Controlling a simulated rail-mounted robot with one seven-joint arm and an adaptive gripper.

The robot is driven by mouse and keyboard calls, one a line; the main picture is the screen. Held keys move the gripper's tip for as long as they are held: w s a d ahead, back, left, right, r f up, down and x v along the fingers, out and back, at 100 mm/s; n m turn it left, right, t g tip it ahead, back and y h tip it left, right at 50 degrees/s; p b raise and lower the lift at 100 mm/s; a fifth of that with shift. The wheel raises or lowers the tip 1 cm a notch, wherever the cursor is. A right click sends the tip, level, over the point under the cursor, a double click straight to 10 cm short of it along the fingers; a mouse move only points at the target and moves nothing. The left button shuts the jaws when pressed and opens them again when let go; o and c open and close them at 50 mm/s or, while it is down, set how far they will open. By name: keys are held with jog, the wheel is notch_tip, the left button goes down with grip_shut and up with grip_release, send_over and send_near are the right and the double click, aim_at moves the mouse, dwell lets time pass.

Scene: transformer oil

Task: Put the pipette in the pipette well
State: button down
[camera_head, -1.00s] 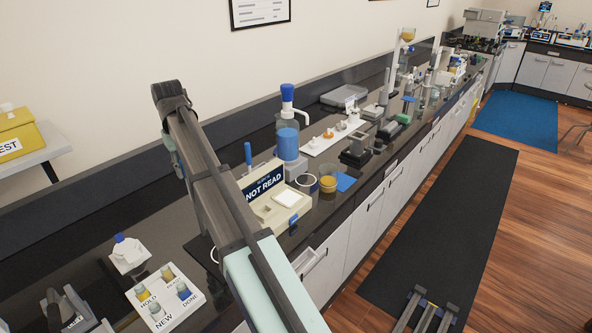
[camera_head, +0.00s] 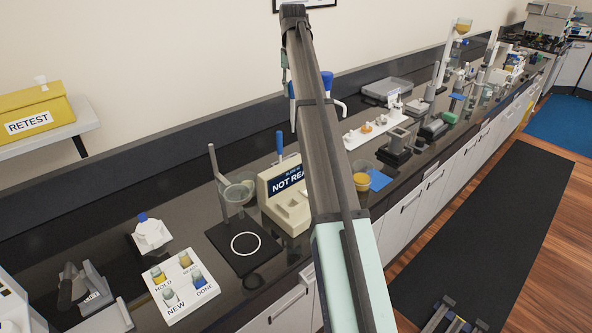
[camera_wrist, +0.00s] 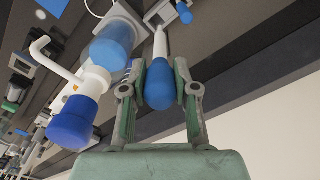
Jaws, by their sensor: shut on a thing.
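My gripper (camera_wrist: 158,75) is shut on the blue bulb of the pipette (camera_wrist: 160,86). The pipette's pale stem runs away from the bulb toward the counter, and its tip is hard to make out. In the head view my gripper (camera_head: 286,65) is high above the counter, partly hidden by my arm, with the pipette's blue bulb (camera_head: 292,90) below it. A grey piece (camera_wrist: 165,12) lies beyond the stem in the wrist view; I cannot tell whether it is the pipette well. I cannot pick out the well for certain in the head view.
A bottle with blue liquid (camera_wrist: 110,45) and a blue cap (camera_wrist: 70,125) stands close beside the pipette. The NOT READ box (camera_head: 286,185), a ring stand (camera_head: 219,180) and a labelled vial tray (camera_head: 180,287) are on the counter. A yellow RETEST box (camera_head: 35,110) sits on a shelf.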

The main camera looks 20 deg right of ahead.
jog(key=w+d+r+m, duration=0.2)
jog(key=w+r, duration=0.1)
notch_tip(320, 180, down, 20)
jog(key=p, duration=0.2)
jog(key=shift+f+m+p, duration=0.2)
jog(key=shift+m+p, duration=0.2)
jog(key=shift+s, duration=0.1)
jog(key=shift+f, duration=0.2)
jog(key=c, duration=0.9)
grip_release()
jog(key=shift+r, duration=0.1)
